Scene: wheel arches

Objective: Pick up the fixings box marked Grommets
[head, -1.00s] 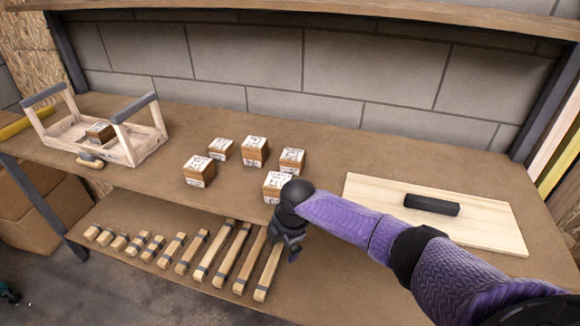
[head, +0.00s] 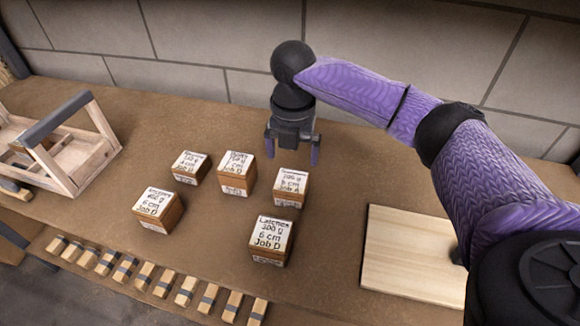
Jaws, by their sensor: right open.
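Several small brown fixings boxes with white printed labels stand on the brown bench in the head view. The front one (head: 271,241) reads Latches, 300 g, 6 cm, Job D. The others are the left box (head: 158,211), the back left box (head: 190,167), the back middle box (head: 237,174) and the right box (head: 290,187). Their top lines are too blurred to tell which says Grommets. My right gripper (head: 292,154) points down, open and empty, above and behind the right box in the picture, apart from it. My left gripper is out of view.
A pale board (head: 405,255) lies at the right, partly behind my right arm. A block wall closes the back.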

